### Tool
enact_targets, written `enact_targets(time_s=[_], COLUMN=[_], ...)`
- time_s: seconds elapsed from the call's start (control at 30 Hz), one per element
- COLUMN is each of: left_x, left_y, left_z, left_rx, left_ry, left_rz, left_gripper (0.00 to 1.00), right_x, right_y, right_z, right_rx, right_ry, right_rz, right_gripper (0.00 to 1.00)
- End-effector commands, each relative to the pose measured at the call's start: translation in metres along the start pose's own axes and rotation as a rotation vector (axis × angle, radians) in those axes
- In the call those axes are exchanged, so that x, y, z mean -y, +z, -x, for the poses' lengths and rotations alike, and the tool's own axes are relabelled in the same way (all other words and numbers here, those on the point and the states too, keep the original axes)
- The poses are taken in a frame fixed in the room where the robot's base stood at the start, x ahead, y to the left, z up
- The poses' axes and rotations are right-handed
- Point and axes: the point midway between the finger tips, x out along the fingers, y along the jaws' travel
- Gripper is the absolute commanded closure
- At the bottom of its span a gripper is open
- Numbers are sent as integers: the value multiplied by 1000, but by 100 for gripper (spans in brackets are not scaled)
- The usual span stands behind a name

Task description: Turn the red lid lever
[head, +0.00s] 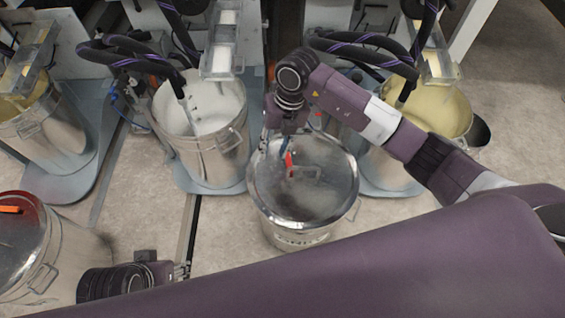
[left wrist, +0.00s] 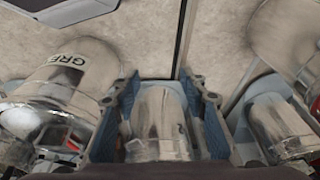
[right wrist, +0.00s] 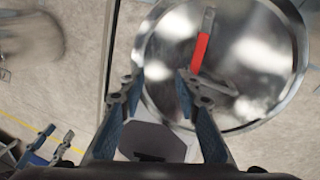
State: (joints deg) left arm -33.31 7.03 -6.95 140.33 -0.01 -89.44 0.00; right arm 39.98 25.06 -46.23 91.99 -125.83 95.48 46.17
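The red lever (head: 289,160) sits on the shiny metal lid (head: 325,165) of the pot in the middle of the head view. In the right wrist view the red lever (right wrist: 202,52) lies just beyond the right-hand fingertip, not between the fingers, and the lid (right wrist: 255,60) fills the upper right. My right gripper (head: 285,143) hangs over the lid's far edge beside the lever. In its wrist view the right gripper (right wrist: 162,88) is open and empty; contact with the lid cannot be told. My left gripper (head: 184,271) is low at the left, open and empty in its wrist view (left wrist: 162,92).
Open metal pots of white paint (head: 203,110) and yellow paint (head: 440,110) stand under hoses behind the lidded pot. Another lidded pot (head: 15,250) with an orange-red lever (head: 10,210) stands at the lower left.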

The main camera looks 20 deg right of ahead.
Motion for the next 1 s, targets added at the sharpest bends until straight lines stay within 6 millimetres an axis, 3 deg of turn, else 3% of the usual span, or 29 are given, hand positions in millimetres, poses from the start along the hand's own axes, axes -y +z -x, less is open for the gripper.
enact_targets(time_s=[0.1, 0.2, 0.37, 0.63, 0.7, 1.0], left_x=[1, 1, 0, 0, -3, -3], left_y=[0, -3, -2, 2, -12, -25], left_z=[5, 8, 5, -7, -9, -10], left_rx=[-3, -12, -14, -10, -59, -109], left_ry=[-1, -1, -1, -1, 5, 5], left_rz=[0, 0, 0, 2, 5, 1], left_gripper=[60, 60, 60, 60, 60, 60], right_x=[34, 48, 54, 63, 64, 67], right_y=[3, 3, 2, 3, 4, 4], right_z=[2, 4, -10, -53, -61, -71], right_rx=[15, 22, 21, 21, 22, 24], right_ry=[-140, -197, -213, -211, -209, -209], right_rz=[-67, -98, -107, -104, -105, -102], right_gripper=[70, 70, 70, 70, 70, 70])
